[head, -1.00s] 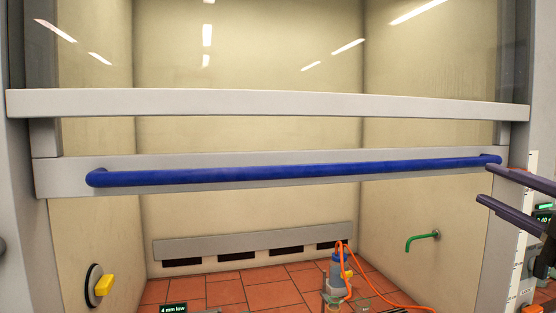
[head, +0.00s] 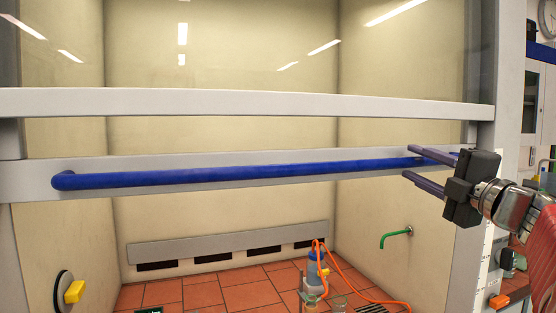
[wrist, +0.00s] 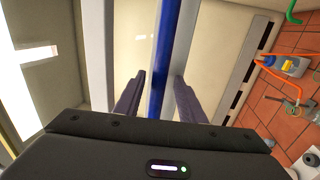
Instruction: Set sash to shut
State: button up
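The sash's lower grey rail (head: 230,163) carries a long blue bar handle (head: 240,174). The sash stands partly raised, with a wide opening between its rail and the red-tiled floor in the head view. My gripper (head: 408,162) is at the right end of the handle, with one finger above the bar and one below. In the wrist view the blue bar (wrist: 158,85) runs between the two fingers, with gaps showing on both sides. The fingers are open and do not appear to grip it. The far end of the handle behind the upper finger is partly hidden.
A grey cross beam (head: 240,103) spans above the rail. Inside stand a grey-blue bottle (head: 313,268) with an orange hose and a green tap (head: 395,236). A yellow knob (head: 74,291) is on the left wall. A white ruled scale (head: 485,265) is at right.

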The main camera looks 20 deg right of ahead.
jog(key=shift+w+r, duration=0.15)
jog(key=shift+w, duration=0.6)
grip_shut()
jog(key=shift+d, duration=0.15)
jog(key=shift+f, duration=0.2)
